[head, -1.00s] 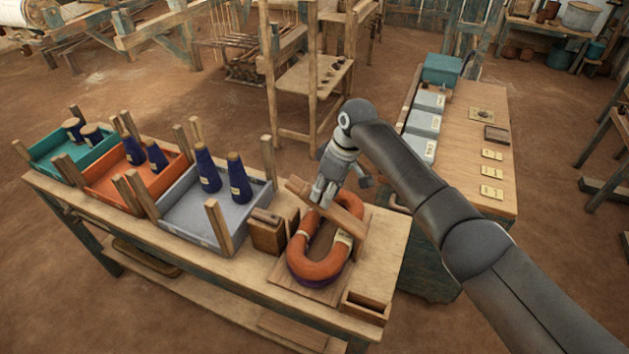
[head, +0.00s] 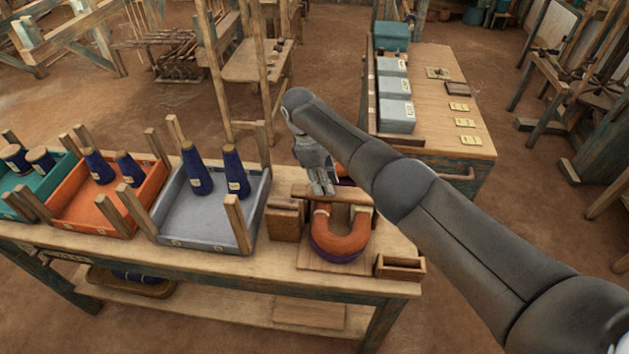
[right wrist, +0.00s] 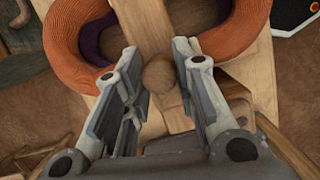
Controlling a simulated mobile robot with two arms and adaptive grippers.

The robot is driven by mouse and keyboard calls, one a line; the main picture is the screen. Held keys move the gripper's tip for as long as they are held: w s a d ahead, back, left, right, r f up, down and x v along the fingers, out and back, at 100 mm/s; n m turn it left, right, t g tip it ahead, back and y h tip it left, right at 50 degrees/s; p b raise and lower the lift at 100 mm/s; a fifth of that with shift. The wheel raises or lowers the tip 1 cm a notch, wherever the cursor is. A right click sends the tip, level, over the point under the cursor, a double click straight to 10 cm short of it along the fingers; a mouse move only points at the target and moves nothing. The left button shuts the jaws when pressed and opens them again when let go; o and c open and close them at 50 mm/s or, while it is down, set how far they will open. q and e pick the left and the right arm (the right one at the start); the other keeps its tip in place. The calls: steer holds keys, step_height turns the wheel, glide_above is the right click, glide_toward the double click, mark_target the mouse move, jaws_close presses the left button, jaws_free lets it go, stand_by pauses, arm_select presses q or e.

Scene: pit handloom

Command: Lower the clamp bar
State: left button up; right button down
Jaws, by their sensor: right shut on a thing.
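The clamp bar (head: 350,198) is a wooden bar crossing over the orange yarn hank (head: 345,240) on the near bench. In the right wrist view the bar (right wrist: 140,22) passes between the two sides of the hank (right wrist: 75,45), with purple yarn showing under the orange. My right gripper (head: 321,187) points down at the bar. In the right wrist view its fingers (right wrist: 155,75) are closed in on a round wooden knob (right wrist: 158,76) on the bar. I cannot tell whether the bar touches the hank. My left gripper is not in view.
A wooden block (head: 285,222) stands left of the hank and a small open wooden box (head: 400,266) to its right. A grey tray (head: 208,222) with blue cones and an orange tray (head: 105,205) lie further left. A side table (head: 440,120) stands behind my right arm.

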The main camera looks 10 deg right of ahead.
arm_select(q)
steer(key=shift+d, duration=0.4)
arm_select(e)
steer(key=shift+s+a+f, duration=0.1)
steer(key=shift+s+f, duration=0.05)
steer(key=shift+f, duration=0.15)
steer(key=c, duration=1.2)
jaws_free()
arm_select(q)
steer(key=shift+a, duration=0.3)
arm_select(e)
steer(key=shift+o, duration=0.2)
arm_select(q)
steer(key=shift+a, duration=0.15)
arm_select(e)
steer(key=shift+r, duration=0.25)
steer(key=v, duration=1.1)
steer(key=shift+w+r, duration=0.25)
steer(key=shift+r, duration=0.05)
steer(key=shift+a+f, duration=0.1)
